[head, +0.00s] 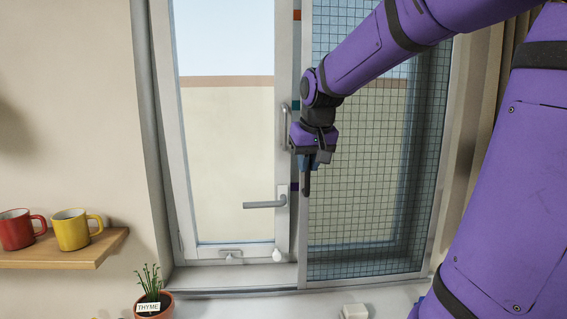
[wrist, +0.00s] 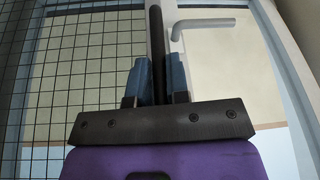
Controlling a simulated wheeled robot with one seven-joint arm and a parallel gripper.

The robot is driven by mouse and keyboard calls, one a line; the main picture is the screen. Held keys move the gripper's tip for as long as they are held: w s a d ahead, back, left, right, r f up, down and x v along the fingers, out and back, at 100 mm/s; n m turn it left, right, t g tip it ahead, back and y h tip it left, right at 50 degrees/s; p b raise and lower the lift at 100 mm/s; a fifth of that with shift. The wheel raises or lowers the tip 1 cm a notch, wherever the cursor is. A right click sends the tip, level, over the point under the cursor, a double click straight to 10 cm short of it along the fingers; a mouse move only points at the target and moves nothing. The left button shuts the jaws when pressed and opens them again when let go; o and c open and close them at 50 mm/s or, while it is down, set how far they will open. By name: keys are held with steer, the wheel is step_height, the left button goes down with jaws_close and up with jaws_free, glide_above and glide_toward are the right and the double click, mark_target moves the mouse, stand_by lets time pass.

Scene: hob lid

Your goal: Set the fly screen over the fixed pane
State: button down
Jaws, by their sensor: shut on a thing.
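The fly screen (head: 365,215) is a dark square mesh in a pale frame, over the right-hand, fixed pane of the window. Its left frame edge stands beside the middle post; its right edge is near the right window frame. The left pane (head: 225,150) is clear of mesh and has a grey lever handle (head: 265,204). My gripper (head: 312,165) is at the screen's left edge, shut on a dark upright bar. In the wrist view the bar (wrist: 156,50) runs between the blue fingers (wrist: 158,80), with mesh to its left. My arm hides the screen's upper part.
A white sill (head: 235,278) runs below the window. A potted plant labelled THYME (head: 152,290) stands at lower left. A wooden shelf (head: 65,254) holds a red mug (head: 20,230) and a yellow mug (head: 73,230).

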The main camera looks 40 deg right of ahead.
steer(key=shift+s+d, duration=0.35)
steer(key=shift+d, duration=0.2)
steer(key=c, duration=1.1)
jaws_free()
steer(key=shift+s+d, duration=0.1)
steer(key=shift+d, duration=0.05)
steer(key=v, duration=1)
steer(key=shift+s+r, duration=0.15)
steer(key=shift+r, duration=0.2)
steer(key=shift+a+f, duration=0.1)
steer(key=shift+a, duration=0.15)
